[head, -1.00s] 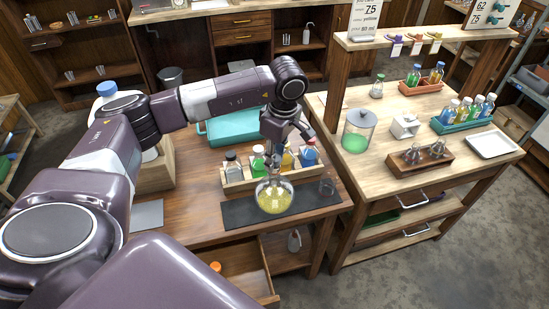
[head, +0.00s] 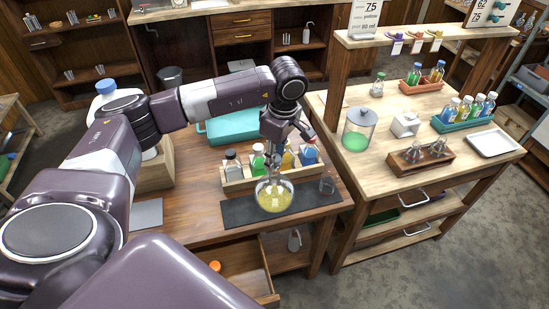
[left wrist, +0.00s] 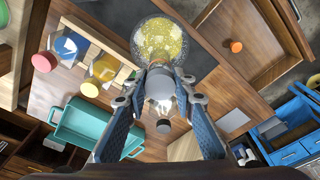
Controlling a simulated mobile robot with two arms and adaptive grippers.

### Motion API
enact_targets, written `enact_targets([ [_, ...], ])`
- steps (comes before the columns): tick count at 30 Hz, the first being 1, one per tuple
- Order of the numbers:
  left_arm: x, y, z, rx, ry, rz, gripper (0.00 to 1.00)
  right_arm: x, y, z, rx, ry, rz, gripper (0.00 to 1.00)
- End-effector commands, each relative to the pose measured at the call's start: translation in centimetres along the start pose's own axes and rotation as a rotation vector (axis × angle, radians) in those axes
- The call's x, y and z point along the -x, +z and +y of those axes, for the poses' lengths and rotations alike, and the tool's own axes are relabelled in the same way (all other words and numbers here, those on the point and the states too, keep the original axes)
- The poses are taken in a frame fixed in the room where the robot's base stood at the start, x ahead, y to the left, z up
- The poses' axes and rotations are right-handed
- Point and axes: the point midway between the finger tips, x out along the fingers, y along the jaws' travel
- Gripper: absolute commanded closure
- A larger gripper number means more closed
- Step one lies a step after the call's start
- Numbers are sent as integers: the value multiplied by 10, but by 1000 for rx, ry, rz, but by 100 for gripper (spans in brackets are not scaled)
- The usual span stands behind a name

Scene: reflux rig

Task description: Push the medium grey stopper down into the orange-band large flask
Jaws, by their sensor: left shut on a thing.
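The large flask (head: 274,196) with yellow liquid stands on the dark mat. Its round body also shows in the left wrist view (left wrist: 160,42). My right gripper is not in view.
A wooden rack (head: 233,184) with several coloured bottles stands close behind the flask. A turquoise box (head: 228,128) lies behind.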

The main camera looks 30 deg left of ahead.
Motion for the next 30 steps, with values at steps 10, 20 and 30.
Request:
enact_targets([
  [10,-2,0,0,0,0,0,89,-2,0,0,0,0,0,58],
  [20,-2,0,0,0,0,0,56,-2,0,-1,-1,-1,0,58],
  [30,16,0,2,1,4,-1,56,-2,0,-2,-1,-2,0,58],
])
